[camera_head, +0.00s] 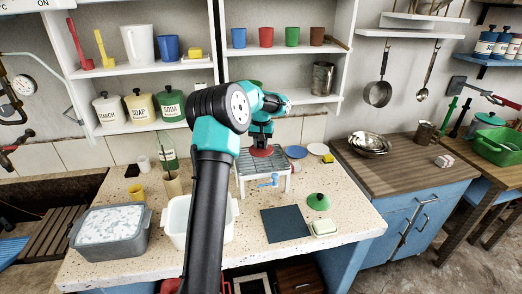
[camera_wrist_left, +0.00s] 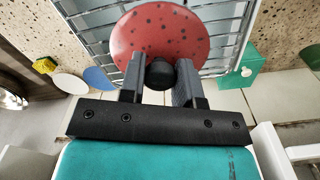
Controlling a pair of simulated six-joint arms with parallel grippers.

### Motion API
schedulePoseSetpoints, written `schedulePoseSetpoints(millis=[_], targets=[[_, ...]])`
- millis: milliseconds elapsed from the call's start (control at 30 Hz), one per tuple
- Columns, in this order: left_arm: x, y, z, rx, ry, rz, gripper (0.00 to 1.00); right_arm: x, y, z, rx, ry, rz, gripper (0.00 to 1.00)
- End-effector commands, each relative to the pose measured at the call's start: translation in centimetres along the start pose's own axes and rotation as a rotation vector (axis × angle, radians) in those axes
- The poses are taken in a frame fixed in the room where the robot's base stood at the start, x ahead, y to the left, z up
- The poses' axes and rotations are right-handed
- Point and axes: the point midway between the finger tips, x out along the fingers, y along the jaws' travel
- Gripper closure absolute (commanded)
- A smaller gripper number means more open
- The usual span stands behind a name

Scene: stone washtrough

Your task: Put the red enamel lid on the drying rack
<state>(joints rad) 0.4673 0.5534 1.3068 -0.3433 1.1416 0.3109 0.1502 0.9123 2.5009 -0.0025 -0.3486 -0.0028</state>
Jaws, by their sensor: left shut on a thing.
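The red enamel lid, dark-speckled with a black knob, shows in the wrist view (camera_wrist_left: 160,28) and as a small red disc in the head view (camera_head: 262,153). My left gripper (camera_head: 262,140) is shut on the lid's knob, which sits between its two fingers in the wrist view (camera_wrist_left: 159,76). The drying rack (camera_head: 284,184) is a pale wire frame on the stone counter. The lid is over the rack's wire top, which also shows behind it in the wrist view (camera_wrist_left: 95,22). I cannot tell whether lid and rack touch. My right gripper is out of view.
A white basin (camera_head: 178,222) and a grey tub (camera_head: 110,232) stand left of the rack. A dark mat (camera_head: 286,224), a green lid (camera_head: 318,201) and a soap dish (camera_head: 324,228) lie in front right. Blue (camera_head: 296,152) and white (camera_head: 318,148) discs lie right of it.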

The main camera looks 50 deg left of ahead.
Motion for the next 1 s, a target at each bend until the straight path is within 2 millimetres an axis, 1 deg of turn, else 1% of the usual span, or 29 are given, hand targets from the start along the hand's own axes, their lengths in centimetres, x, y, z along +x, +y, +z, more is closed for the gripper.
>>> schedulePoseSetpoints(millis=[100,433,733,1000], targets=[[0.1,-0.1,-0.6,-0.001,0.0,0.0,0.94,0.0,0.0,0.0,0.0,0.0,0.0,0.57],[0.2,-0.2,-0.7,0.0,-0.001,0.0,0.94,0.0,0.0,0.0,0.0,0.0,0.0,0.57],[3.4,-0.2,-0.6,0.0,-0.001,0.0,0.94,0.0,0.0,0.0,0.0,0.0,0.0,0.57],[3.6,-0.1,-0.7,-0.001,0.0,0.0,0.94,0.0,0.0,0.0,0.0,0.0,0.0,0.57]])
